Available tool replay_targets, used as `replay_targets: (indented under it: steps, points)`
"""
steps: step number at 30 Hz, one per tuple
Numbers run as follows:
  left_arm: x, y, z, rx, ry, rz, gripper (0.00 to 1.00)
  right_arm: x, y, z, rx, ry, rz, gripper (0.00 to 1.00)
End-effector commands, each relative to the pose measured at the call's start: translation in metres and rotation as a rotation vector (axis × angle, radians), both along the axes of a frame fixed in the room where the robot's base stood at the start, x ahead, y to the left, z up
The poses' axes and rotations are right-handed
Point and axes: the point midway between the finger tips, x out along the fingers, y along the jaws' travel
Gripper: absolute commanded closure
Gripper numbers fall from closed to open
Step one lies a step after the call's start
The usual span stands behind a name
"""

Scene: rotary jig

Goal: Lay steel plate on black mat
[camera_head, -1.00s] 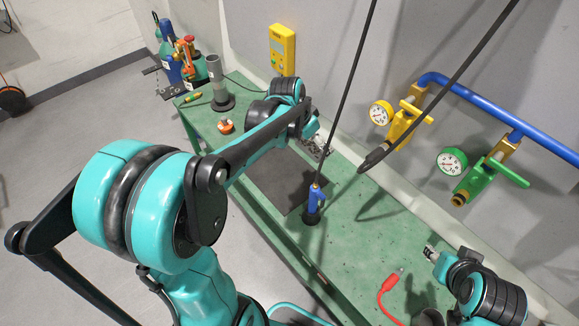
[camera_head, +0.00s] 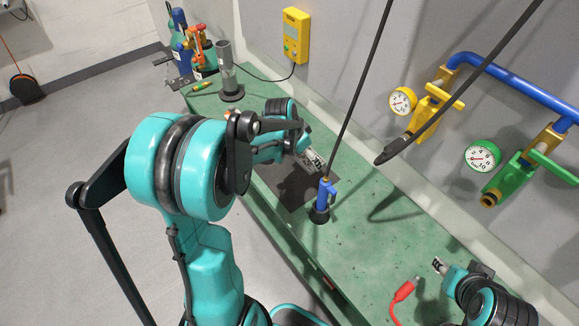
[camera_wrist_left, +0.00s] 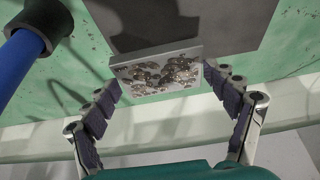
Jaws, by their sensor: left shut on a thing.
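The steel plate (camera_wrist_left: 150,76) is a grey plate with shiny brown-silver blobs on its face. It sits between the fingertips of my left gripper (camera_wrist_left: 162,88), which is shut on it. The dark mat (camera_wrist_left: 232,30) lies on the green bench beyond the plate; I cannot tell whether they touch. In the head view my left gripper (camera_head: 312,160) is at the back edge of the black mat (camera_head: 292,190), and my arm hides part of the mat. My right gripper (camera_head: 438,265) is over the bench's right part, too small to judge its fingers.
A blue torch (camera_head: 325,192) stands in a black holder beside the mat, close to my left gripper. A dark hose (camera_head: 440,125) hangs over the bench (camera_head: 380,235). A red tool (camera_head: 404,291) lies at the front right. Gauges (camera_head: 402,101) are on the wall.

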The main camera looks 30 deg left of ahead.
Motion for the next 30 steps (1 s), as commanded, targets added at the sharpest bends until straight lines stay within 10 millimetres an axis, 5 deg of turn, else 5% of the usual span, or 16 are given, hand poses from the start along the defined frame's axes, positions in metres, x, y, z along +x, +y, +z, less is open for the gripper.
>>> replay_targets:
  steps: [9, 15, 23, 30]
  points:
    - [-0.002, 0.057, -0.035, -0.001, -0.001, 0.002, 0.69, 0.0, 0.0, -0.016, 0.0, 0.0, 0.0, 0.6]
    - [-0.002, 0.063, -0.043, -0.002, -0.001, 0.0, 0.69, 0.0, 0.0, -0.019, 0.0, 0.0, 0.0, 0.6]
    - [-0.002, 0.062, -0.078, -0.002, -0.001, 0.0, 0.69, 0.0, 0.0, -0.033, 0.0, 0.0, 0.0, 0.6]
    - [-0.002, 0.062, -0.077, -0.001, -0.001, 0.0, 0.69, 0.0, 0.0, -0.032, 0.0, 0.0, 0.0, 0.6]
